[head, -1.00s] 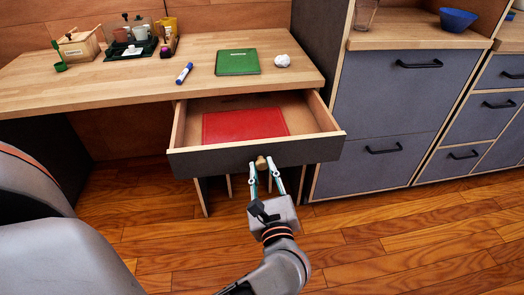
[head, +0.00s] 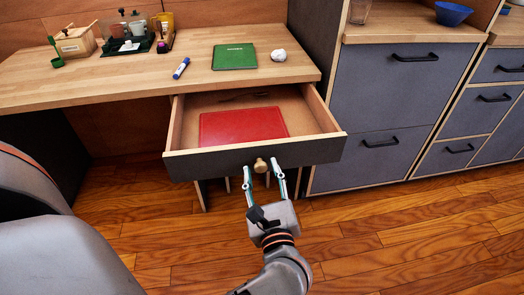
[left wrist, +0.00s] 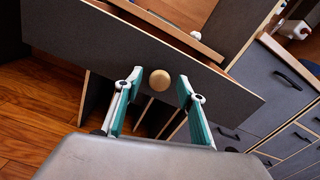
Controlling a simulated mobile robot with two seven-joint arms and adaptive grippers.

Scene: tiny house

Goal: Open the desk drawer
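The desk drawer (head: 205,162) is pulled well out from under the desktop. Its dark front has a round wooden knob (head: 261,165), which also shows in the left wrist view (left wrist: 159,80). A red book or folder (head: 243,127) lies inside, with small dark items near the back. My left gripper (head: 263,172) is open just in front of the drawer. Its teal-lined fingers are spread to either side of the knob, with gaps between them and it in the left wrist view (left wrist: 154,92). My right gripper is not in view.
The wooden desktop (head: 130,85) holds a green book (head: 234,57), a blue marker (head: 181,68), crumpled paper (head: 279,55) and several items at the back left. Grey cabinets (head: 395,95) stand close to the right. The wooden floor (head: 400,240) in front is clear.

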